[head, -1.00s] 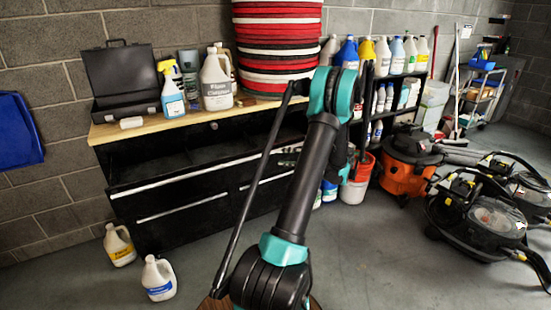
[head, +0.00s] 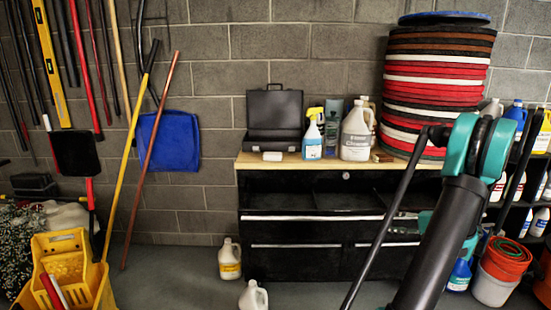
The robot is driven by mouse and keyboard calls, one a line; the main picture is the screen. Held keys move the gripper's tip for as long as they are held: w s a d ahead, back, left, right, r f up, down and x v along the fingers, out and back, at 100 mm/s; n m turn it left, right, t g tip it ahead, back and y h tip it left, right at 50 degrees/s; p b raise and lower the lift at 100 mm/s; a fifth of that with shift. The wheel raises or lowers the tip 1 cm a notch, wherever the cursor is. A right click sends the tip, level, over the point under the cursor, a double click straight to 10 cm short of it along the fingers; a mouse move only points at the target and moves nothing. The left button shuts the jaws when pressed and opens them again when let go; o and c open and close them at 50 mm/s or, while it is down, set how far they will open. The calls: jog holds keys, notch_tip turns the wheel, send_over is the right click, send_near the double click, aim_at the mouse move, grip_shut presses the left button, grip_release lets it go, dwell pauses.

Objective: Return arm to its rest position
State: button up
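My arm (head: 442,245) rises from the bottom of the head view to its teal elbow (head: 478,148) at the right, in front of the tool cabinet and the stack of pads. Beyond the elbow the arm folds down behind its own link. Only a teal part (head: 427,222) of the far section shows beside the link, over the cabinet's right side. My gripper's fingers are hidden or too small to make out, so I cannot see whether they hold anything.
The black cabinet (head: 290,262) carries a toolbox (head: 274,125), bottles and the red, white and black pad stack (head: 434,75). Two jugs (head: 230,258) (head: 253,297) stand on the floor. A yellow mop bucket (head: 62,260) and long-handled tools are left. Shelves and a red-topped bucket (head: 497,270) are right.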

jog(key=s+a+n+g+h, duration=0.2)
jog(key=s+a, duration=0.1)
jog(key=a, duration=0.7)
jog(key=s+a+n+g+h, duration=0.1)
jog(key=s+a+g+h, duration=0.2)
jog(key=a, duration=0.8)
jog(key=s+a+f+n+h, duration=0.2)
jog(key=s+a+n, duration=0.1)
jog(key=s, duration=0.6)
jog(key=s+a+f+n+h, duration=0.2)
jog(key=s+a+n+h, duration=0.1)
jog(key=s, duration=0.6)
jog(key=shift+f+n, duration=0.3)
jog(key=shift+n, duration=0.2)
